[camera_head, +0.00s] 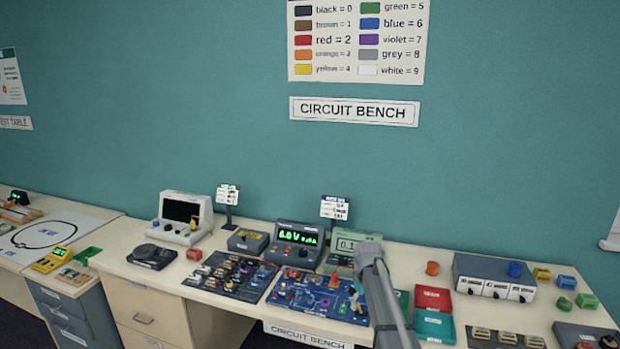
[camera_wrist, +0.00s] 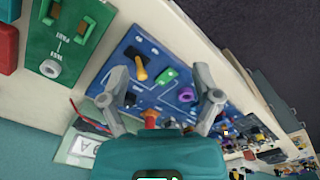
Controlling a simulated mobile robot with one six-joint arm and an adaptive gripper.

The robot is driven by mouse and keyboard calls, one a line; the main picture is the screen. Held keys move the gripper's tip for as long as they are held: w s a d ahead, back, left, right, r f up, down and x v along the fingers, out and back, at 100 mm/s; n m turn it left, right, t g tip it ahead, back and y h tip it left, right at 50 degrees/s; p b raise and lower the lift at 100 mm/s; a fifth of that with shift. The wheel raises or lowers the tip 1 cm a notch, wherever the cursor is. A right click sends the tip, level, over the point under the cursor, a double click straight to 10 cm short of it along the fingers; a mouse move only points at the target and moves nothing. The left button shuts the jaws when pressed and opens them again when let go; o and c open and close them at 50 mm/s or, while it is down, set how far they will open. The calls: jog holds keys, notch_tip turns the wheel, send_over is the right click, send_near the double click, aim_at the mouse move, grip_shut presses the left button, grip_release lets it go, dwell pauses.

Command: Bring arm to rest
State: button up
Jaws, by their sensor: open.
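My gripper (camera_wrist: 160,78) is open in the wrist view, its two grey fingers spread wide with nothing held between them. The blue board (camera_head: 318,295) shows just left of my arm. I cannot make out the fingers in the head view.
A power supply (camera_head: 297,243) with a lit display stands behind the blue board. A dark parts board (camera_head: 232,275) lies left of it. Right of my arm are a red tray (camera_head: 433,298), a teal tray (camera_head: 434,325) and a grey box (camera_head: 490,276).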

jog(key=s+f+m+b, duration=0.2)
jog(key=s+f+b, duration=0.2)
jog(key=s, duration=0.9)
jog(key=s+f+m+b, duration=0.3)
jog(key=s+f+b, duration=0.1)
jog(key=s, duration=0.9)
jog(key=shift+f+b, duration=0.4)
jog(key=shift+f, duration=0.15)
jog(key=shift+s, duration=0.1)
jog(key=c, duration=0.3)
jog(key=shift+c, duration=0.2)
jog(key=shift+a, duration=0.1)
